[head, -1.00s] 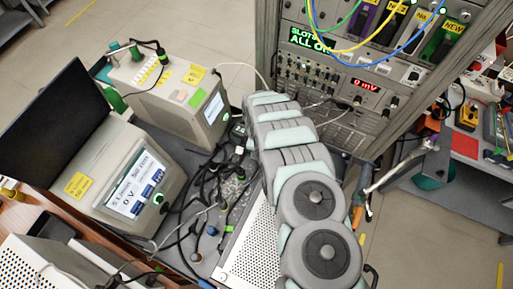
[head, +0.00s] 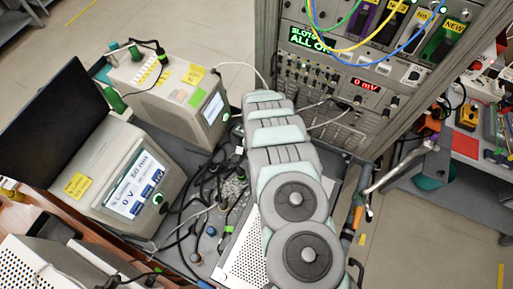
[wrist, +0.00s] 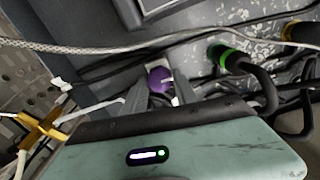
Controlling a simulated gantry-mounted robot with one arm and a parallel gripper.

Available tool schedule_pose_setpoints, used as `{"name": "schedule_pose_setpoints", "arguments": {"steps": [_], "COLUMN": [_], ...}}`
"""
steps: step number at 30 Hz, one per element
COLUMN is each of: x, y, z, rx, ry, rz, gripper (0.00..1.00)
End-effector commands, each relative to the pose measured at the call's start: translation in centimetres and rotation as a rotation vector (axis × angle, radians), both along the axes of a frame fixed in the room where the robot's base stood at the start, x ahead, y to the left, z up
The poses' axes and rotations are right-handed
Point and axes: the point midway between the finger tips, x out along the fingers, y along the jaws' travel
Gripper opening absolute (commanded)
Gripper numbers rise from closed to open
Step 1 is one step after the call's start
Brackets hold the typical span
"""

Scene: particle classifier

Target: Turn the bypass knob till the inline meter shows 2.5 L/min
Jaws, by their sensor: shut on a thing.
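A purple knob (wrist: 159,79) with a white mark shows near the middle of the wrist view; I take it for the bypass knob. My gripper (wrist: 161,90) has a dark finger on each side of it and is shut on it. The teal gripper body fills the lower part of that view and hides the knob's near side. In the head view my arm covers the gripper and this knob. I cannot make out the inline meter's reading; only the edge of a grey-framed panel (wrist: 160,8) shows at the top of the wrist view.
Black cables and a green-ringed connector (wrist: 220,55) lie right of the knob. A braided hose (wrist: 90,48) crosses beyond it. In the head view, a box with a screen (head: 135,190) and a white-topped instrument (head: 165,85) stand left, and a rack (head: 360,75) stands behind.

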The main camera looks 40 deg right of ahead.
Motion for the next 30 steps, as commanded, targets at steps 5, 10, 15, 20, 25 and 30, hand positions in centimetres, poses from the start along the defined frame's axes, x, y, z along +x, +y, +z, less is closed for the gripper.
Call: {"name": "schedule_pose_setpoints", "arguments": {"steps": [5, 10, 15, 20, 25, 30], "x": [0.0, 0.0, 0.0, 0.0, 0.1, 0.0], "y": [0.0, 0.0, 0.0, 0.0, -0.1, 0.0], "z": [-0.1, -0.1, -0.1, 0.0, 0.5, 2.1], "rx": [0.000, 0.000, 0.000, 0.000, -0.002, 0.001], "ry": [-0.001, -0.001, -0.001, 0.000, -0.002, 0.001], "rz": [0.001, 0.001, 0.001, 0.001, 0.001, 0.001], "gripper": [0.00, 0.47, 0.56, 0.56, 0.56, 0.56]}}
